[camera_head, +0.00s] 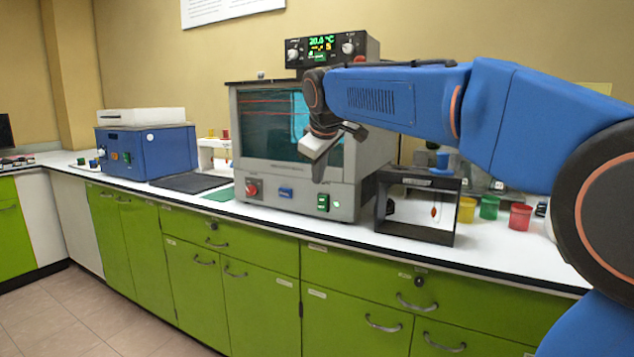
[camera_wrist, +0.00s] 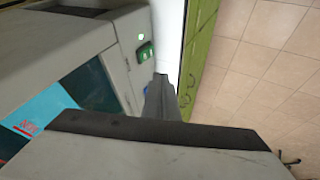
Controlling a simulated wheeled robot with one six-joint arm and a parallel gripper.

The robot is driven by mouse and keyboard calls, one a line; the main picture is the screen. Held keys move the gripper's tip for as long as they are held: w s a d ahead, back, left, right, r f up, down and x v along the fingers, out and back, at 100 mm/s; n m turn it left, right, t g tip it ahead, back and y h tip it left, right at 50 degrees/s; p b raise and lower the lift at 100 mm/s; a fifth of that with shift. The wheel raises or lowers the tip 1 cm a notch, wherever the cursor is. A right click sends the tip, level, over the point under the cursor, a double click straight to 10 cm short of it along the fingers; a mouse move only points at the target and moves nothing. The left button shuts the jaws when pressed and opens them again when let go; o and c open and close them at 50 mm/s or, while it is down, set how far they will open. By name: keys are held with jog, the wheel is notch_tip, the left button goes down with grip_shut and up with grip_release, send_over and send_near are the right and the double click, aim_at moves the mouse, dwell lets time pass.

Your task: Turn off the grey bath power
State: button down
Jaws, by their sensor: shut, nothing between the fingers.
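The grey bath (camera_head: 355,190) stands on the white counter in the middle of the head view, with a dark glass window. A green power switch (camera_head: 323,202) is at the lower right of its front panel, with a lit green dot beside it. The switch also shows in the wrist view (camera_wrist: 146,52), on the bath's front panel. A red knob (camera_head: 252,187) and a blue button (camera_head: 286,193) are further left on the panel. My gripper (camera_head: 319,178) is shut and empty, in front of the window and above the switch. Its fingers (camera_wrist: 160,80) point toward the counter edge in the wrist view.
A control unit (camera_head: 333,49) with a lit display sits on top of the bath. A black open frame (camera_head: 418,206) stands just right of it, with yellow, green and red cups (camera_head: 521,217) beyond. A blue box (camera_head: 147,150) is at the left.

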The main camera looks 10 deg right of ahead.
aim_at(322, 203)
dwell(0.3)
jog(key=shift+s+a+f, duration=0.1)
jog(key=shift+s+f, duration=0.1)
jog(key=shift+f, duration=0.45)
jog(key=x, duration=0.4)
jog(key=d+x, duration=0.1)
jog(key=x, duration=0.7)
jog(key=shift+w+d+r, duration=0.3)
jog(key=shift+w+r, duration=0.05)
jog(key=shift+w, duration=0.05)
jog(key=shift+w+d, duration=0.3)
jog(key=shift+w, duration=0.05)
